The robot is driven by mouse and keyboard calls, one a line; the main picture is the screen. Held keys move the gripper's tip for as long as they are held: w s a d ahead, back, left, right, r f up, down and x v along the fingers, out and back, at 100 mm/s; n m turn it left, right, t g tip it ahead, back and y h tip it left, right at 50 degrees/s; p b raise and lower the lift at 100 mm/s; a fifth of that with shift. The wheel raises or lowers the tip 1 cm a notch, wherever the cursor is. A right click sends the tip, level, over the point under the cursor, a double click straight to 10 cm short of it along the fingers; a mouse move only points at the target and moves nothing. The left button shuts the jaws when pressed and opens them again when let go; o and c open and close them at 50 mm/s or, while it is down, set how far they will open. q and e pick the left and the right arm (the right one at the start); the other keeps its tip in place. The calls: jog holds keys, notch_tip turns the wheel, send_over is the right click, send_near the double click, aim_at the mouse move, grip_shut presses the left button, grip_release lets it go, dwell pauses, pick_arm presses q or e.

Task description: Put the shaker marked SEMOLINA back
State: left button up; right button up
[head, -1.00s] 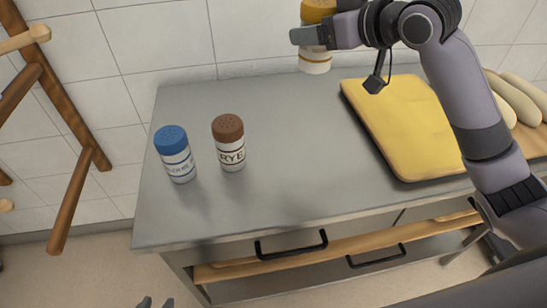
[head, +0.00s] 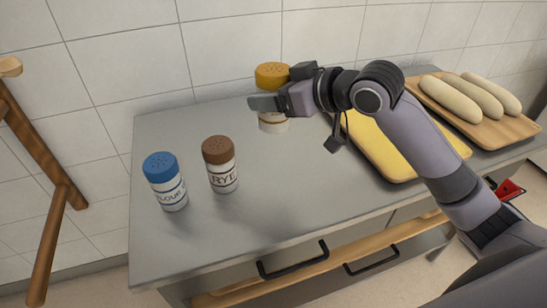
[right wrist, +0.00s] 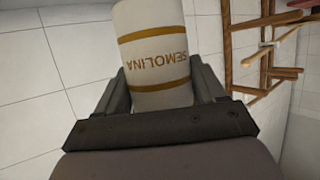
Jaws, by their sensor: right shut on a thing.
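The SEMOLINA shaker (head: 273,76) has a yellow perforated cap and a white body with yellow bands. My right gripper (head: 268,103) is shut on its body, near the back of the steel counter (head: 180,130). In the right wrist view the shaker (right wrist: 155,50) sits between the fingers, its SEMOLINA label upside down. The gripper hides part of the shaker in the head view, and I cannot tell whether its base touches the counter. My left gripper does not show in the head view.
A blue-capped flour shaker (head: 166,183) and a brown-capped RYE shaker (head: 220,166) stand upright on the counter's left part. A yellow-topped tray (head: 385,150) lies right, partly behind my right arm. Beyond it, a wooden board (head: 512,130) holds 3 pale loaves. A wooden rack (head: 50,170) stands left.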

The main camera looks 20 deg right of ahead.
notch_tip(320, 180, down, 14)
jog(key=shift+f+b, duration=0.15)
jog(key=shift+b, duration=0.3)
jog(key=shift+f, duration=0.2)
jog(key=o, duration=1.2)
jog(key=shift+r, duration=0.1)
jog(key=shift+s+r, duration=0.1)
jog(key=v, duration=1.2)
